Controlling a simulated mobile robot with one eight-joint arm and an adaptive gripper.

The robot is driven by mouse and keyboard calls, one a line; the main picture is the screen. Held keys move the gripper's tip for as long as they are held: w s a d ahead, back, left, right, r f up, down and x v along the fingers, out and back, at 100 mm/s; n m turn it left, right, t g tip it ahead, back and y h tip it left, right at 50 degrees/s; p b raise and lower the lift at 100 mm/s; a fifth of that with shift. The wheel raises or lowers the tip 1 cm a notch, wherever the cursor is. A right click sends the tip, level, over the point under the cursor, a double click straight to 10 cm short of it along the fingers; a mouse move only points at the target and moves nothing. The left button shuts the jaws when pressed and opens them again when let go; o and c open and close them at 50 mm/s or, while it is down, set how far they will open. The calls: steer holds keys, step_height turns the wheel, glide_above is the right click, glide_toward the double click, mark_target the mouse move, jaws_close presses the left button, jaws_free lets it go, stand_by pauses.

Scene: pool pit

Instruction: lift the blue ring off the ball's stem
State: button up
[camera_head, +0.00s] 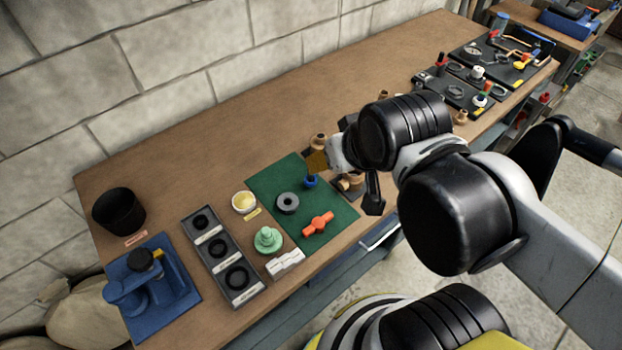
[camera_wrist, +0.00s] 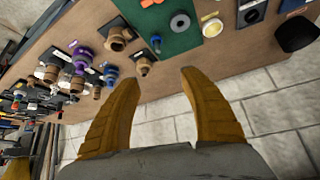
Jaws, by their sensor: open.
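The blue ring (camera_head: 311,181) is on the green mat (camera_head: 335,235), near its right edge, close to my gripper. It also shows in the wrist view (camera_wrist: 155,45), as a small blue piece near the mat's edge. It is too small to make out the ball or stem, or how the ring sits on it. My gripper (camera_wrist: 157,76) is open, with its two yellow fingers apart and nothing between them. In the head view a yellow finger (camera_head: 317,161) shows just above the ring in the picture; the rest is hidden by my wrist. No contact with the ring is visible.
A grey ring (camera_head: 287,203) and an orange handle (camera_head: 318,223) lie on the mat. Brown fittings (camera_wrist: 118,38) stand beside it, one (camera_wrist: 144,66) close to the fingertips in the wrist view. A green stepped part (camera_head: 268,240) and a yellow-filled dish (camera_head: 244,202) stand left.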

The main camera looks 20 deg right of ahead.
steer(key=w+f+g+b, duration=0.1)
steer(key=w+f+g, duration=0.2)
steer(key=w, duration=0.4)
steer(key=m+g+b, duration=0.1)
steer(key=m+g, duration=0.1)
steer(key=g, duration=0.2)
glide_toward(310, 177)
steer(key=shift+w+d, duration=0.1)
steer(key=shift+d, duration=0.3)
steer(key=shift+w+f+b, duration=0.1)
steer(key=shift+f+b, duration=0.2)
step_height(310, 177, down, 6)
steer(key=shift+r+b, duration=0.2)
steer(key=shift+b, duration=0.85)
steer(key=f+b, duration=0.2)
steer(key=f, duration=0.1)
steer(key=f+b, duration=0.1)
steer(key=f, duration=0.1)
steer(key=shift+w+a+f, duration=0.15)
steer(key=shift+w, duration=0.2)
steer(key=c, duration=0.8)
